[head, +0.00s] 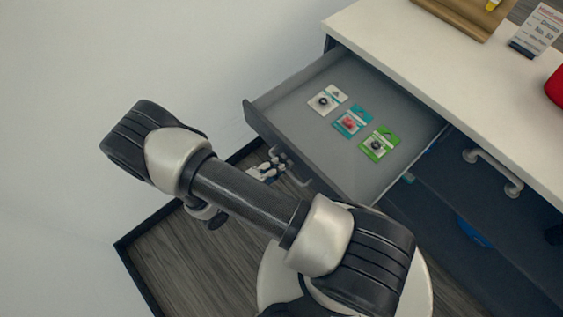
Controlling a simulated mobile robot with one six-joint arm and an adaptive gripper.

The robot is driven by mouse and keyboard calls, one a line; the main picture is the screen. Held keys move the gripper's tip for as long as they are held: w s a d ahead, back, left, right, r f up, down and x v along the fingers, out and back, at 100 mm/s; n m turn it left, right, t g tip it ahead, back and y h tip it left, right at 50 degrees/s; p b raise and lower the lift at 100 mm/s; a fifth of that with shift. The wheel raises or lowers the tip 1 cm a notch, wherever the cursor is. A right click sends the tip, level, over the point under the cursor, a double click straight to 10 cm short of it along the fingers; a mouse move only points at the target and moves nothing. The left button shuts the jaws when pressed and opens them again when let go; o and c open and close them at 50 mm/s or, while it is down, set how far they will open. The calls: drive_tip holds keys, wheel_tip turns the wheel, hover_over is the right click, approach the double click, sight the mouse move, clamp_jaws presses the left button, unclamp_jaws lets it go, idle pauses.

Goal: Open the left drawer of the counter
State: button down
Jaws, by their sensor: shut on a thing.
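The left drawer (254,118) of the counter (420,55) is pulled well out, and its grey inside shows. Three small packets lie in it: a white one (327,99), a teal one (352,121) and a green one (379,144). The drawer's handle (299,177) is on its front, facing down-left. My gripper (278,157) is at the handle and shut on it, partly hidden behind my own arm. The drawer's near right corner is also covered by my arm.
A second drawer with a pale handle (493,172) is closed to the right. A wooden tray (455,18), a sign card (536,31) and a red object (556,88) stand on the countertop. A white wall (90,70) bounds the left; some wooden floor (190,262) is clear.

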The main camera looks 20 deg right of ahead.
drive_tip(key=shift+a+r, duration=0.15)
drive_tip(key=shift+a, duration=0.05)
drive_tip(key=c, duration=2)
unclamp_jaws()
drive_tip(key=v, duration=1.2)
drive_tip(key=shift+a, duration=0.1)
